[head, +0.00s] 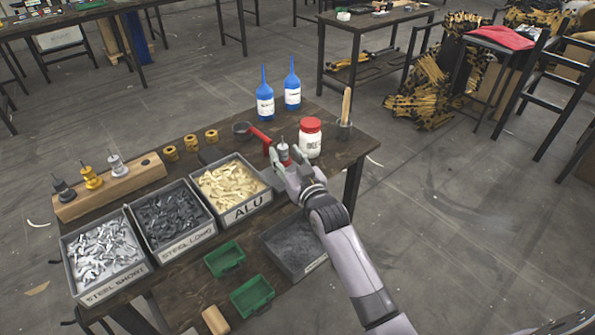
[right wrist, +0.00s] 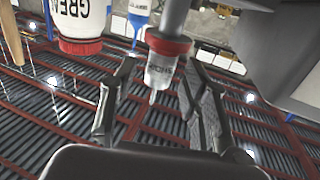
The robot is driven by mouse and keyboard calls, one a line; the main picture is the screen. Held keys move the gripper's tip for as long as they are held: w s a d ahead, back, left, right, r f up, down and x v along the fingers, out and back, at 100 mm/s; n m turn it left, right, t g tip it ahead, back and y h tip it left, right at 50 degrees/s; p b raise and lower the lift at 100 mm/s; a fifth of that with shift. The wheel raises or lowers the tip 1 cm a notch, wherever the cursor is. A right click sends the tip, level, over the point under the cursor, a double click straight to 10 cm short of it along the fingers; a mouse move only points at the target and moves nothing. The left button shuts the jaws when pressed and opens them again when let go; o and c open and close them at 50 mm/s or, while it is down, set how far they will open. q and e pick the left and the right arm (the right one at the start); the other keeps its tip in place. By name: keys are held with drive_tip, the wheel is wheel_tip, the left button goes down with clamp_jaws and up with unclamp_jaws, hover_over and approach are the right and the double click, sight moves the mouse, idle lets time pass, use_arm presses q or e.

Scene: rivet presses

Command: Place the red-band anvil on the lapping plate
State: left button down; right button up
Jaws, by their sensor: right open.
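The red-band anvil (head: 283,151) stands near the back right of the workbench. My right gripper (head: 284,165) is open at the anvil. In the wrist view its two fingers (right wrist: 158,112) lie on either side of the anvil's tip with gaps, not closed on it. A shallow grey tray (head: 271,236) with a dark grey surface lies below my right forearm; its label is mostly hidden, so I cannot tell if it is the lapping plate. My left gripper is out of view.
A white jar with red lid (head: 310,140) stands close right of the gripper. Blue bottles (head: 265,97) stand behind.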

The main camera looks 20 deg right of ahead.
drive_tip(key=s, duration=1)
drive_tip(key=s+f+g, duration=0.3)
drive_tip(key=f, duration=0.9)
drive_tip(key=s+f+g, duration=0.2)
drive_tip(key=s+f, duration=0.2)
drive_tip(key=f, duration=0.7)
drive_tip(key=s+f+g, duration=0.3)
drive_tip(key=f, duration=0.9)
drive_tip(key=s+d+f+n+g+h, duration=0.15)
drive_tip(key=s+f+g, duration=0.35)
drive_tip(key=s+f, duration=1.25)
drive_tip(key=s+d+f+g, duration=0.1)
drive_tip(key=s+f+g, duration=0.1)
drive_tip(key=s, duration=0.8)
drive_tip(key=s+d+f+g, duration=0.1)
drive_tip(key=s+f+g, duration=0.1)
drive_tip(key=s, duration=0.9)
drive_tip(key=shift+s+f, duration=0.3)
drive_tip(key=shift+f, duration=0.35)
drive_tip(key=shift+d, duration=0.1)
wheel_tip(320, 180, up, 3)
drive_tip(key=p, duration=0.3)
